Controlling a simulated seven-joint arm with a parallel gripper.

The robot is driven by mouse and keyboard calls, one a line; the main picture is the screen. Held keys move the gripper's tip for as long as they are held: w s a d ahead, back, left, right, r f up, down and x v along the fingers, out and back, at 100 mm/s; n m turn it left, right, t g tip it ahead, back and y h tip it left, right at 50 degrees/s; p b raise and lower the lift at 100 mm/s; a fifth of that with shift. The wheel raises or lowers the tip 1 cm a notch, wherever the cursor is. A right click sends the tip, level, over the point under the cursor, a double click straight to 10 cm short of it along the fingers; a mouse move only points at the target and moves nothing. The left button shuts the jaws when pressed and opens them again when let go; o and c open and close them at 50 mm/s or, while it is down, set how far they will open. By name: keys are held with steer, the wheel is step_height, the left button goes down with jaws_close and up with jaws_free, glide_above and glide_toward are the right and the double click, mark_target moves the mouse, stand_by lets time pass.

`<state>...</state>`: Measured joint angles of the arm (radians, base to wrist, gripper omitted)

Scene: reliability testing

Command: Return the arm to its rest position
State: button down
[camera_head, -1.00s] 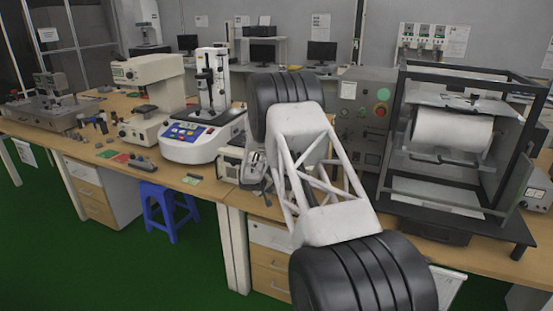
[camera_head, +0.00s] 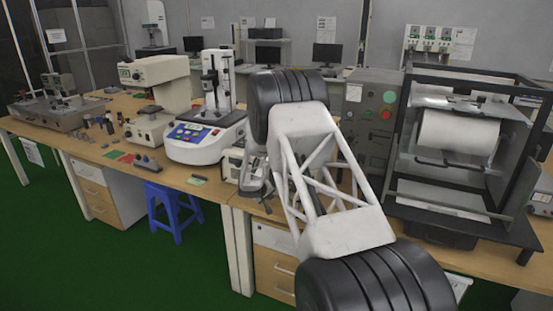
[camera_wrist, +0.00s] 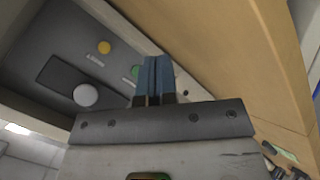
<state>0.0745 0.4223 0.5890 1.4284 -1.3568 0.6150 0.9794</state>
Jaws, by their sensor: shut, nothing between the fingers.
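My arm stretches from the bottom right up through the middle of the head view, over the wooden bench (camera_head: 195,183). My gripper (camera_wrist: 158,62) shows in the wrist view with its two blue fingers together and nothing between them. It is clear of anything graspable there. In the head view the arm's end hangs low beside the white lattice link, over the bench's front part; its fingertips are small and hard to make out.
A white tester with a blue panel (camera_head: 194,134) stands left of the arm. A grey control box (camera_head: 369,118) and a black-framed machine with a white roll (camera_head: 458,132) stand right. A blue stool (camera_head: 172,209) is below the bench. In the wrist view, a grey panel with round buttons (camera_wrist: 85,95) lies behind the fingers.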

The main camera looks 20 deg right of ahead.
steer(key=shift+s+r, duration=0.2)
steer(key=shift+r, duration=0.3)
steer(key=s+a+r+m+g+y, duration=0.1)
steer(key=s+a+r, duration=0.2)
steer(key=s+r, duration=1.1)
steer(key=s+a+r+m+g+y, duration=0.1)
steer(key=s+a+r, duration=0.2)
steer(key=s+r, duration=1.05)
steer(key=s+a+r+y, duration=0.1)
steer(key=s+a+y, duration=0.1)
steer(key=s, duration=1)
steer(key=s+a+r+y, duration=0.1)
steer(key=s+a, duration=0.4)
steer(key=s, duration=0.8)
steer(key=s+a+r+y, duration=0.2)
steer(key=s+a+r, duration=0.1)
steer(key=s, duration=1)
steer(key=shift+s+a+r+n+y, duration=0.2)
steer(key=shift+a+n+y, duration=0.1)
steer(key=shift+a+n, duration=0.1)
steer(key=shift+w, duration=0.15)
